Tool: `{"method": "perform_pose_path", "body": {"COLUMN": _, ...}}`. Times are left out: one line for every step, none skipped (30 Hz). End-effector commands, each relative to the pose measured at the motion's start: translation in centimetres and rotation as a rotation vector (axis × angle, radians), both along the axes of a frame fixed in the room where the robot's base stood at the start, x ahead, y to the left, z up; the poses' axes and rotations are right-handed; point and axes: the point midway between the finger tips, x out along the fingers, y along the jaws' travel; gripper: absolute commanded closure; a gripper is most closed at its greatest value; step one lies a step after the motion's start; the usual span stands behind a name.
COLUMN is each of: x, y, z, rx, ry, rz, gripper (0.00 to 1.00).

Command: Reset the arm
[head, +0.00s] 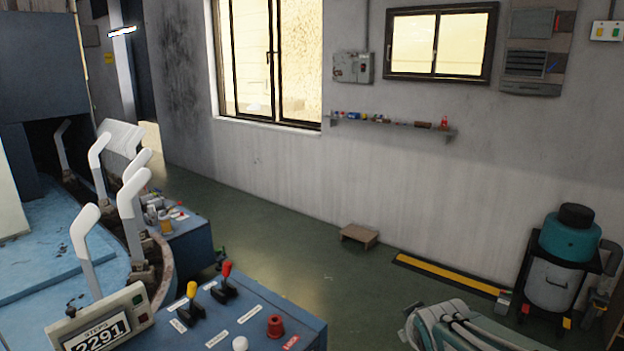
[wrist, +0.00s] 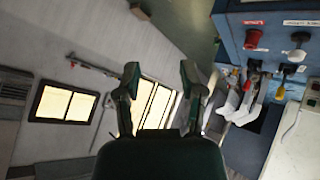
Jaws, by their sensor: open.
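My gripper (wrist: 160,78) shows in the wrist view with its two fingers spread apart and nothing between them. Its fingertips point towards the wall and floor. Part of my arm (head: 455,325) shows at the bottom right of the head view; the gripper cannot be made out there. Several white foot-shaped boards (head: 84,234) stand upright in a curved row on the machine at the left. Some of them also show in the wrist view (wrist: 247,104), to the right of my gripper and apart from it.
A blue control box (head: 275,310) holds a yellow lever (head: 191,292), a red lever (head: 227,269) and a red button (head: 275,325). A counter (head: 98,330) reads 2291. A low stool (head: 360,235) stands by the wall. A teal-topped canister (head: 568,240) stands right. The middle floor is clear.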

Motion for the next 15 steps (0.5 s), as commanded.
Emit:
{"method": "perform_pose_path", "body": {"x": -1.8, "y": 0.2, "z": 0.9, "rx": 0.029, "ry": 0.012, "rz": -0.036, "gripper": 0.49}}
{"method": "perform_pose_path", "body": {"x": -2.8, "y": 0.2, "z": 1.2, "rx": 0.047, "ry": 0.025, "rz": -0.059, "gripper": 0.49}}
{"method": "perform_pose_path", "body": {"x": -4.2, "y": 0.4, "z": 1.5, "rx": 0.074, "ry": 0.043, "rz": -0.088, "gripper": 0.49}}
{"method": "perform_pose_path", "body": {"x": -5.3, "y": 0.5, "z": 1.8, "rx": 0.094, "ry": 0.057, "rz": -0.108, "gripper": 0.49}}
{"method": "perform_pose_path", "body": {"x": -6.4, "y": 0.6, "z": 2.0, "rx": 0.115, "ry": 0.07, "rz": -0.13, "gripper": 0.49}}
{"method": "perform_pose_path", "body": {"x": -7.8, "y": 0.9, "z": 2.2, "rx": 0.142, "ry": 0.089, "rz": -0.154, "gripper": 0.49}}
{"method": "perform_pose_path", "body": {"x": -8.9, "y": 1.1, "z": 2.3, "rx": 0.163, "ry": 0.103, "rz": -0.174, "gripper": 0.49}}
{"method": "perform_pose_path", "body": {"x": -10.0, "y": 1.3, "z": 2.5, "rx": 0.183, "ry": 0.118, "rz": -0.191, "gripper": 0.49}}
{"method": "perform_pose_path", "body": {"x": -11.5, "y": 1.6, "z": 2.6, "rx": 0.212, "ry": 0.137, "rz": -0.214, "gripper": 0.49}}
{"method": "perform_pose_path", "body": {"x": -12.5, "y": 1.8, "z": 2.7, "rx": 0.234, "ry": 0.153, "rz": -0.23, "gripper": 0.49}}
{"method": "perform_pose_path", "body": {"x": -13.6, "y": 2.0, "z": 2.7, "rx": 0.252, "ry": 0.167, "rz": -0.243, "gripper": 0.49}}
{"method": "perform_pose_path", "body": {"x": -14.8, "y": 2.3, "z": 2.7, "rx": 0.278, "ry": 0.187, "rz": -0.261, "gripper": 0.49}}
{"method": "perform_pose_path", "body": {"x": -15.7, "y": 2.5, "z": 2.7, "rx": 0.294, "ry": 0.2, "rz": -0.272, "gripper": 0.49}}
{"method": "perform_pose_path", "body": {"x": -16.5, "y": 2.7, "z": 2.6, "rx": 0.309, "ry": 0.214, "rz": -0.283, "gripper": 0.49}}
{"method": "perform_pose_path", "body": {"x": -17.3, "y": 2.9, "z": 2.6, "rx": 0.326, "ry": 0.228, "rz": -0.293, "gripper": 0.49}}
